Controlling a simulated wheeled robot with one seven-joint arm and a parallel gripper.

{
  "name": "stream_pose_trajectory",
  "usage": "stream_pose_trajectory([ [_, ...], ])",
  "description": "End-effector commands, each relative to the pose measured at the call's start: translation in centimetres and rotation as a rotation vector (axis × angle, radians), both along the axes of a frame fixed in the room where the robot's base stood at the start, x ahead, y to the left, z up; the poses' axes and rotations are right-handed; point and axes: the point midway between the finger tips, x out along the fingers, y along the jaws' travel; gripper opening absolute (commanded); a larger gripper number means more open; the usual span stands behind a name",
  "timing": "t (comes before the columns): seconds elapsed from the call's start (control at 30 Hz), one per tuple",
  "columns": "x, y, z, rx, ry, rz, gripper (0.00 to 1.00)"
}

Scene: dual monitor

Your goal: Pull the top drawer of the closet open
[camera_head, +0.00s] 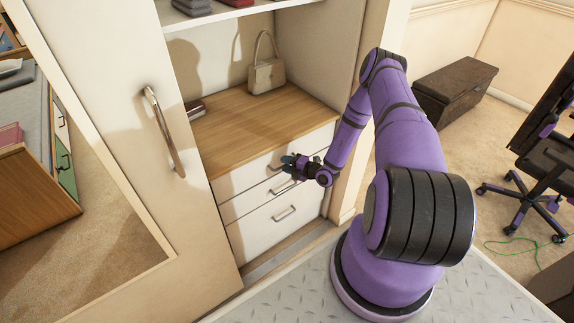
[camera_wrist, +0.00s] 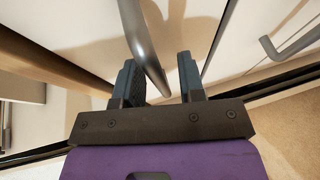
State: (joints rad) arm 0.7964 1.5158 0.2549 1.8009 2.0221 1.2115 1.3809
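The closet has a stack of white drawers under a wooden top. The top drawer (camera_head: 235,181) looks shut, its front in line with the drawers below. Its handle is mostly hidden behind my gripper (camera_head: 287,160) in the head view. In the wrist view, a curved metal handle (camera_wrist: 147,45) runs between the two dark fingers of my gripper (camera_wrist: 158,62). The fingers are apart, with gaps beside the handle, so they do not appear to grip it.
The lower drawers have metal handles, such as the bottom handle (camera_head: 285,214). A closet door with a long handle (camera_head: 164,132) stands at the left. A handbag (camera_head: 267,76) sits on the wooden top (camera_head: 235,118). An office chair (camera_head: 540,165) stands at the right.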

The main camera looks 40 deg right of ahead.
Motion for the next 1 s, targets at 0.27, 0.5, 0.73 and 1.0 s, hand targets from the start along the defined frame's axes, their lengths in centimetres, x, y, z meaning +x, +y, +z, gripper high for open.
stream_pose_trajectory([
  [0.27, 0.0, 0.0, 0.0, 0.0, 0.0, 0.0, 0.13],
  [0.5, 0.0, 0.0, 0.0, 0.0, 0.0, 0.001, 0.0],
  [0.73, -1.2, 0.0, 0.0, 0.002, 0.002, 0.001, 0.0],
  [1.0, -6.4, -0.3, 0.0, 0.004, 0.004, -0.004, 0.0],
])
